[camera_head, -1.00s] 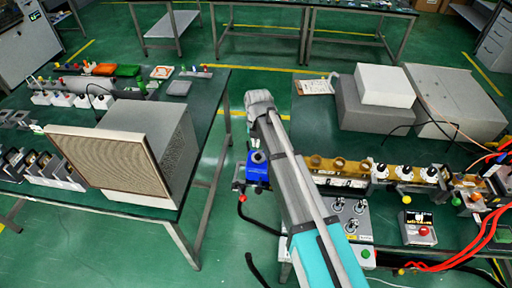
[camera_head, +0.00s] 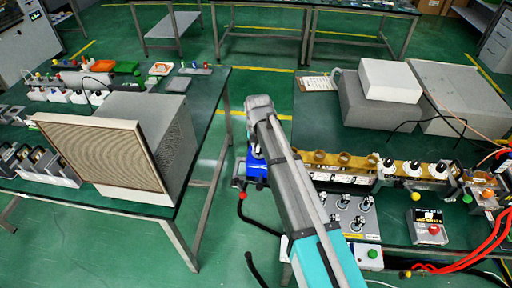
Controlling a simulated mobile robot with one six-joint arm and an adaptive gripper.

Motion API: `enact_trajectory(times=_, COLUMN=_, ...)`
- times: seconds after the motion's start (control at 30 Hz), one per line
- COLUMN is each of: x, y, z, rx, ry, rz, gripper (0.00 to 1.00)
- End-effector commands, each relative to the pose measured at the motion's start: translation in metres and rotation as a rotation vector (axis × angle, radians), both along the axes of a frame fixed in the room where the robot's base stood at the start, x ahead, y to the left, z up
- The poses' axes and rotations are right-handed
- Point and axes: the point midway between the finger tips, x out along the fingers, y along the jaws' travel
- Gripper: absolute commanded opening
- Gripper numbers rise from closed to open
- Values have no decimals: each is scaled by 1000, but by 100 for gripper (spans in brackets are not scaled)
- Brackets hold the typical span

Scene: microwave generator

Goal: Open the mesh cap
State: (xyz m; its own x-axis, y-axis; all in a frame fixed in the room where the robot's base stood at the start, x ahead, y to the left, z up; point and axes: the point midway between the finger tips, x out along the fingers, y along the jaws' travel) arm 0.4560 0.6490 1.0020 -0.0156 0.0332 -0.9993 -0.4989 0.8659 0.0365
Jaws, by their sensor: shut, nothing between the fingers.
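A grey box (camera_head: 165,135) stands on the left bench. Its front carries a beige framed mesh panel (camera_head: 100,155), the only large mesh part in view. The panel covers the front face, and I cannot tell whether there is a gap along its edge. My arm rises from the bottom centre, and its far visible end is right of the box, across the aisle between the benches. My gripper's fingers do not show, so their place relative to the mesh is hidden. Nothing of mine visibly touches the box.
The left bench (camera_head: 205,110) also holds switches and coloured trays. The right bench (camera_head: 315,115) carries grey and white boxes (camera_head: 390,80), a row of brass and white parts, a control panel and red cables (camera_head: 470,258).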

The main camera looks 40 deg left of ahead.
Motion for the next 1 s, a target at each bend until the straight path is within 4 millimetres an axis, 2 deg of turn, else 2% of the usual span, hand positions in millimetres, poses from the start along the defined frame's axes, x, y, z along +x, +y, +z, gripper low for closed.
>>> enact_trajectory(times=0.1, x=0, y=0, z=-13, rx=0, ry=0, rz=0, gripper=0)
enact_trajectory(times=0.5, x=-1, y=2, z=-39, rx=0, ry=0, rz=1, gripper=0)
enact_trajectory(times=0.8, x=24, y=18, z=-24, rx=0, ry=0, rz=2, gripper=0)
enact_trajectory(times=1.0, x=31, y=21, z=-22, rx=0, ry=0, rz=2, gripper=0)
